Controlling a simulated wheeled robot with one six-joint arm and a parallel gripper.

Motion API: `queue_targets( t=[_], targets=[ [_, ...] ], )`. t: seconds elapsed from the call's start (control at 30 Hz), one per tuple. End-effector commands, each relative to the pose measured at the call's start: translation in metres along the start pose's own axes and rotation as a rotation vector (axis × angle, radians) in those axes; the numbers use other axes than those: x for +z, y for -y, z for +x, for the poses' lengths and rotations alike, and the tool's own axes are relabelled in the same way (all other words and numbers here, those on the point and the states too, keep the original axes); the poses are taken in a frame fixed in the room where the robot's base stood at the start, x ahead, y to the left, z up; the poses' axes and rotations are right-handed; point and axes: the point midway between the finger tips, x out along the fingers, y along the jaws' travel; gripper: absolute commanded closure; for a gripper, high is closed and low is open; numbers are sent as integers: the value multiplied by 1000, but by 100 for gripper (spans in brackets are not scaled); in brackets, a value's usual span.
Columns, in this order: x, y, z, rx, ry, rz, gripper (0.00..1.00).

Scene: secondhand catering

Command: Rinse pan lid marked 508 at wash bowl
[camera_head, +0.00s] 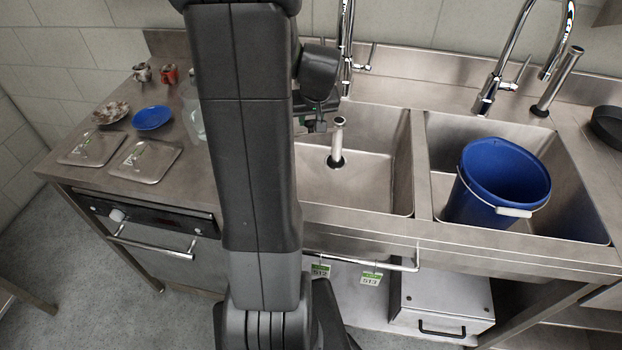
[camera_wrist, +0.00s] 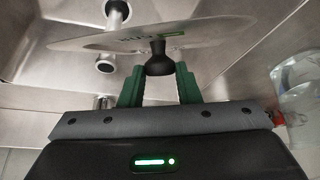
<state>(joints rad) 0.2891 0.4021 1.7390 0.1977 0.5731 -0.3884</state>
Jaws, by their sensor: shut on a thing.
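In the wrist view my gripper (camera_wrist: 158,80) is shut on the black knob of a grey round pan lid (camera_wrist: 85,42). In the head view my arm hides most of the gripper and lid. The left basin (camera_head: 385,190) has an upright standpipe (camera_head: 337,145) in it. A blue bucket (camera_head: 510,165) with a white-grip handle stands in the right basin.
A clear glass vessel (camera_wrist: 298,80) stands close right in the wrist view. Taps (camera_head: 495,85) rise behind the basins.

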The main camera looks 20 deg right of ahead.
Motion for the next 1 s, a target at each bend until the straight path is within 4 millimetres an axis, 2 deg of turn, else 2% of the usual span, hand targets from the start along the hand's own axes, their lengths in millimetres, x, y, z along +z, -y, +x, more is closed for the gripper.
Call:
queue_targets(
  t=[0.03,0.7,1.0],
  targets=[
    [-4,0,-7,1,-2,0,98],
    [-27,0,-55,1,-2,1,98],
    [-29,0,-61,0,-1,0,98]
  ],
)
